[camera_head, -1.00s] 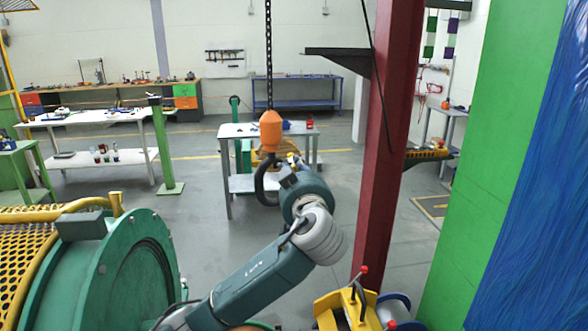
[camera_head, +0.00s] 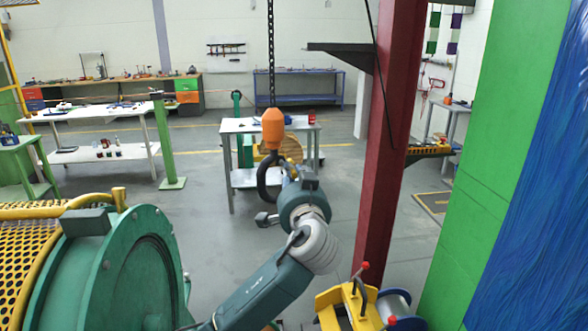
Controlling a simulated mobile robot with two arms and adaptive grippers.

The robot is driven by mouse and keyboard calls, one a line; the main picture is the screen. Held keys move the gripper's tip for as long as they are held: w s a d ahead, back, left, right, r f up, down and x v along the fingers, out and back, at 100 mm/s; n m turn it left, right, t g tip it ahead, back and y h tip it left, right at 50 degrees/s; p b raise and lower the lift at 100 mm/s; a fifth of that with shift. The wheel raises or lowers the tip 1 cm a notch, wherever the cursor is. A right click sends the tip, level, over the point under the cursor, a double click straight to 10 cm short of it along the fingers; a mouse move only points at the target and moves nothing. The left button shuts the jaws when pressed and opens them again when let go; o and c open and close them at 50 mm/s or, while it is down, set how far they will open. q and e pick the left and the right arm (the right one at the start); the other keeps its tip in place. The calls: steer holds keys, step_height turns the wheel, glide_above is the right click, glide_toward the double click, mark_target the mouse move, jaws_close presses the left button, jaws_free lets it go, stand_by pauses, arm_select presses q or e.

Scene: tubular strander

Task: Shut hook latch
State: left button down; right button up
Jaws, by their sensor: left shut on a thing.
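The crane hook (camera_head: 264,184) is dark and hangs below an orange hook block (camera_head: 273,128) on a chain, near the middle of the head view. My left arm rises from the bottom, and its wrist stands just right of the hook. My left gripper (camera_head: 287,172) is at the right side of the hook's opening, mostly hidden by my own wrist. It is shut on what seems to be the hook latch. The latch itself is too small and covered to make out its angle. My right gripper is out of view.
A green drum with a yellow mesh guard (camera_head: 28,255) fills the lower left. A dark red column (camera_head: 385,150) stands right of the hook. A yellow stand with a spool (camera_head: 345,302) is at the lower right. A white table (camera_head: 240,128) is behind the hook.

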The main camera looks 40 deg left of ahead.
arm_select(q)
steer(key=m+p, duration=0.1)
steer(key=m, duration=0.1)
steer(key=f+m+p, duration=0.1)
steer(key=s+f+m, duration=0.1)
steer(key=m, duration=0.1)
steer(key=shift+a+m+p, duration=0.25)
steer(key=shift+m+p, duration=0.05)
steer(key=shift+p, duration=0.1)
steer(key=shift+f, duration=0.1)
steer(key=c, duration=1.7)
jaws_free()
steer(key=shift+c, duration=0.2)
steer(key=shift+r, duration=0.25)
steer(key=shift+r, duration=0.1)
steer(key=v, duration=1.2)
steer(key=shift+w, duration=0.1)
